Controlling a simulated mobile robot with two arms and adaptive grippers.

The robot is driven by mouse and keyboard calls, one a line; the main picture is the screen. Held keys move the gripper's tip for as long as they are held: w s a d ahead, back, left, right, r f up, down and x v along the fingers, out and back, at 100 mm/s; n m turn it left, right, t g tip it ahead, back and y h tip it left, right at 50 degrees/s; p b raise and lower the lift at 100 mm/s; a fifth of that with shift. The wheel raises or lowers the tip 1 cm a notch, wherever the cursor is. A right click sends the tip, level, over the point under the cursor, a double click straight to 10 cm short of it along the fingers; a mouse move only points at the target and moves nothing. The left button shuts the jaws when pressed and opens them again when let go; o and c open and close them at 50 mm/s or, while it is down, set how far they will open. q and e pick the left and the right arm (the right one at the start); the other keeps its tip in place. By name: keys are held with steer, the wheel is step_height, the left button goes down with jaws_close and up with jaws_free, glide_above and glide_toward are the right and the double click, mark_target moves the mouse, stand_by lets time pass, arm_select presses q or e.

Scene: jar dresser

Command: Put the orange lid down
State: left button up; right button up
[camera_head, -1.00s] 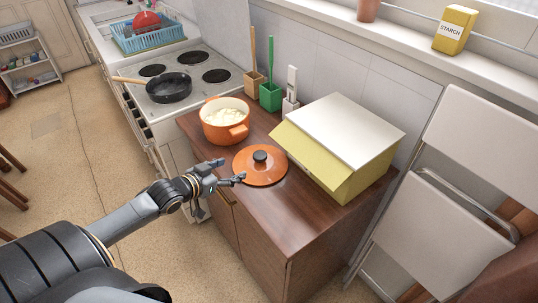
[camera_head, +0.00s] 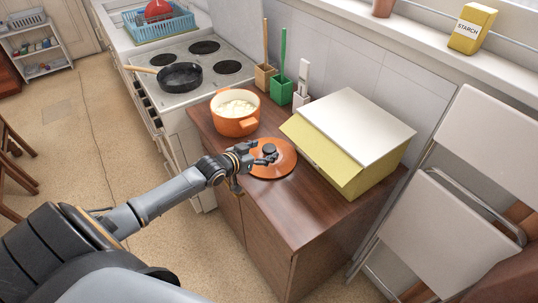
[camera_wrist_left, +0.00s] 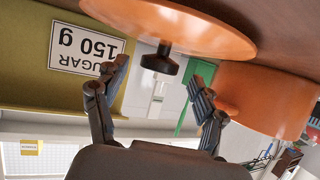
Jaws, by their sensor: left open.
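The orange lid (camera_head: 283,168) lies flat on the wooden dresser top, knob up, beside the orange pot. Its black knob (camera_wrist_left: 159,58) shows in the left wrist view, which is upside down. My left gripper (camera_head: 268,155) is over the lid at the knob and partly hides both. In the left wrist view my left gripper (camera_wrist_left: 159,72) is open, with one finger on each side of the knob and gaps between. My right gripper is not in view.
The orange pot (camera_head: 235,125) with pale contents stands behind the lid. A yellow bread box (camera_head: 330,167) with a white top is close on the right. The dresser's front part (camera_head: 295,215) is clear. A stove with a black pan (camera_head: 180,77) adjoins the dresser.

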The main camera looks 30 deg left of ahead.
mark_target(268, 148)
arm_select(q)
steer(key=x, duration=0.3)
steer(key=shift+w+d+f, duration=0.15)
steer(key=shift+w, duration=0.1)
jaws_close()
